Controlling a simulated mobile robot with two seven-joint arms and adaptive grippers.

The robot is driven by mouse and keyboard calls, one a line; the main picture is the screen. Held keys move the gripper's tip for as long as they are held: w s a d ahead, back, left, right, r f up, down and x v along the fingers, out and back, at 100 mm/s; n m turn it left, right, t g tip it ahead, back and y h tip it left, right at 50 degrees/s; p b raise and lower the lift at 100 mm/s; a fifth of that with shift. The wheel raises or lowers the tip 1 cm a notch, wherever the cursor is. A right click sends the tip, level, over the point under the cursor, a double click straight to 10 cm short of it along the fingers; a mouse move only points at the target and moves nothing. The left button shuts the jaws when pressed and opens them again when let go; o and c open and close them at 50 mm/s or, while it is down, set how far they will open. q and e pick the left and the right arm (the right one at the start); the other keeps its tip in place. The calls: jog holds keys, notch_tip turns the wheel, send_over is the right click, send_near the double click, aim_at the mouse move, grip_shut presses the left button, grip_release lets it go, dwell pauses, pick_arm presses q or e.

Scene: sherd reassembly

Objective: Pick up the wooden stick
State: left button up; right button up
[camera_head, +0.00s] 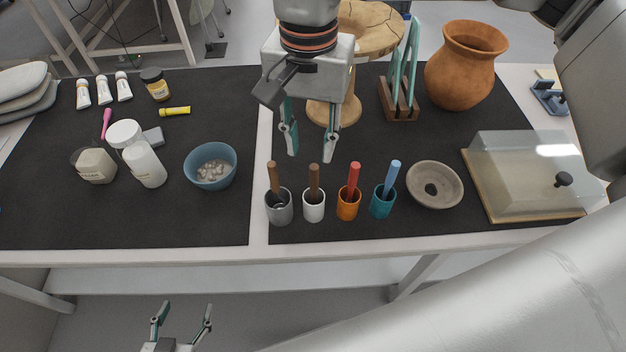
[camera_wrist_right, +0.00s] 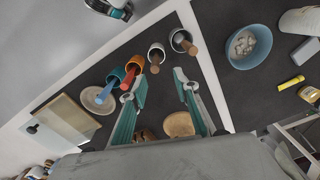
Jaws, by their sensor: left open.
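Two brown wooden sticks stand in cups at the table's front: one stick (camera_head: 273,177) leans in a grey cup (camera_head: 279,209), the other stick (camera_head: 314,180) is in a white cup (camera_head: 314,207). The frames do not show which is meant. My right gripper (camera_head: 311,154) is open and empty, pointing down above and behind these cups. In the right wrist view the white-cup stick (camera_wrist_right: 155,66) shows beyond the gap between its fingertips (camera_wrist_right: 160,78), and the grey-cup stick (camera_wrist_right: 188,46) is farther right. My left gripper (camera_head: 186,307) is open and empty below the table's front edge.
A red stick (camera_head: 354,178) in an orange cup (camera_head: 348,207) and a blue stick (camera_head: 390,178) in a teal cup (camera_head: 382,204) stand close to the right. A shallow bowl (camera_head: 450,190) and a covered board (camera_head: 520,165) are farther right. A blue bowl (camera_head: 196,179) is left.

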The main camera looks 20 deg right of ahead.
aim_at(314, 166)
jog(key=f, duration=0.4)
jog(key=s+f, duration=0.1)
jog(key=f, duration=0.1)
jog(key=shift+d+f+b, duration=0.2)
jog(key=shift+b, duration=0.1)
jog(key=shift+f, duration=0.35)
grip_shut()
